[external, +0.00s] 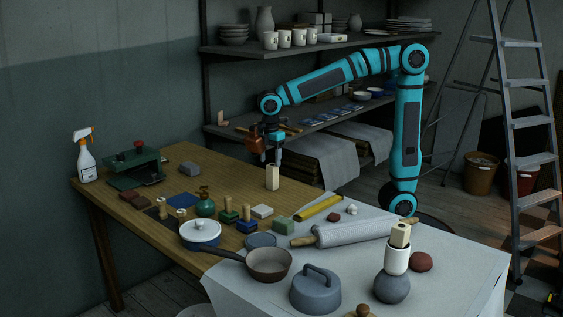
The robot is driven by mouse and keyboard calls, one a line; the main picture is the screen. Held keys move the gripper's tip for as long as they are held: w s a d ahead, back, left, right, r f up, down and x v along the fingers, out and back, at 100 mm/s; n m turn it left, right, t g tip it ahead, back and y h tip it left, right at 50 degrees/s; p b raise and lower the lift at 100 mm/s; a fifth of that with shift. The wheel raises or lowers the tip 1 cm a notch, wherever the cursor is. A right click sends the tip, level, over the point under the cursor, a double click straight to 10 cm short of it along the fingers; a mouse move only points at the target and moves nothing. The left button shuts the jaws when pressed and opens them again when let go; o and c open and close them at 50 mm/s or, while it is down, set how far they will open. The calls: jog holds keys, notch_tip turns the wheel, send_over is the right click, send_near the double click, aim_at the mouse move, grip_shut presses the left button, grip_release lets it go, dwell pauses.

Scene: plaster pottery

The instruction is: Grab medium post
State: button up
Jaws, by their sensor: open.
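A pale upright post (272,178) with a small dark mark near its top stands on the wooden table (200,160). It looks like the medium post, though I cannot compare sizes exactly. My gripper (269,160) points down over the table, just above the post. It is open and appears empty; its tips look apart from the post, but the exact gap is hard to tell. Another pale post (400,235) stands up in a white cup (396,260) on a grey round pot (391,287) at the right front.
Stamps, blocks and a green bottle (205,205) crowd the table in front of the post. A pan (269,263), grey lid (316,289) and rolling pin (350,234) lie nearer the camera. Shelves (320,46) stand behind. The wood left of the post is fairly clear.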

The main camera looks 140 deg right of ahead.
aim_at(272, 164)
jog(key=shift+s+a+f, duration=0.15)
jog(key=shift+s+f, duration=0.05)
jog(key=shift+f, duration=1.4)
jog(key=shift+s+a+f, duration=0.1)
jog(key=shift+s+f, duration=0.05)
jog(key=shift+f, duration=1.4)
